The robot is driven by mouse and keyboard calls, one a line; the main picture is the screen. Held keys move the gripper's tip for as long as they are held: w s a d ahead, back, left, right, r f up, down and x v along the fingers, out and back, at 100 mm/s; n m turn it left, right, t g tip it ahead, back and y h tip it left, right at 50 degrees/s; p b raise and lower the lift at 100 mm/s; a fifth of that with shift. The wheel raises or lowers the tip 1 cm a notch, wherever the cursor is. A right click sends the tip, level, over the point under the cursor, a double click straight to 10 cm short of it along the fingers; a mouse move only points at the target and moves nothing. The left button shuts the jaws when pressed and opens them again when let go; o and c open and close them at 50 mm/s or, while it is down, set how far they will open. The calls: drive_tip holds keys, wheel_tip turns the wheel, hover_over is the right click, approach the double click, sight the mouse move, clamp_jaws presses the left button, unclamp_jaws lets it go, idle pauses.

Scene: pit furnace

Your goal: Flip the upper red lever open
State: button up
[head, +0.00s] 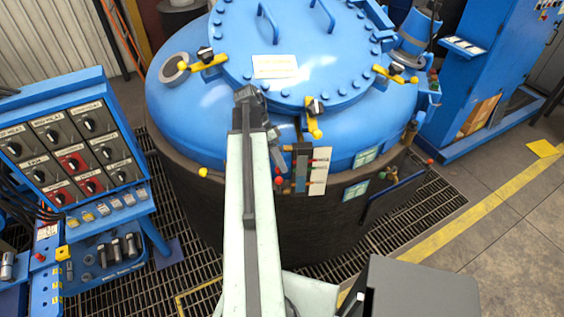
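A small valve panel with white plates (320,172) hangs on the front of the blue furnace, just right of my arm. A small red-tipped lever (313,161) sits near the top of the panel, and another red knob (278,181) is lower and to the left. The levers are too small to tell their exact positions. My arm reaches up from the bottom middle. The dark end of my arm, where my gripper (249,98) seems to be, is over the furnace lid, up and left of the panel. Its fingers cannot be made out, and I see nothing held.
The round blue furnace (190,110) has yellow-handled clamps (205,64) around its lid and a dark lower body. A blue control console (75,140) stands at left. A blue cabinet (480,80) stands at back right. Open floor lies at right, beyond the grating.

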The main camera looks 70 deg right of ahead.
drive_tip(key=shift+o, duration=0.4)
drive_tip(key=shift+w, duration=0.15)
drive_tip(key=p+v, duration=0.6)
drive_tip(key=v, duration=0.1)
drive_tip(key=shift+r, duration=0.35)
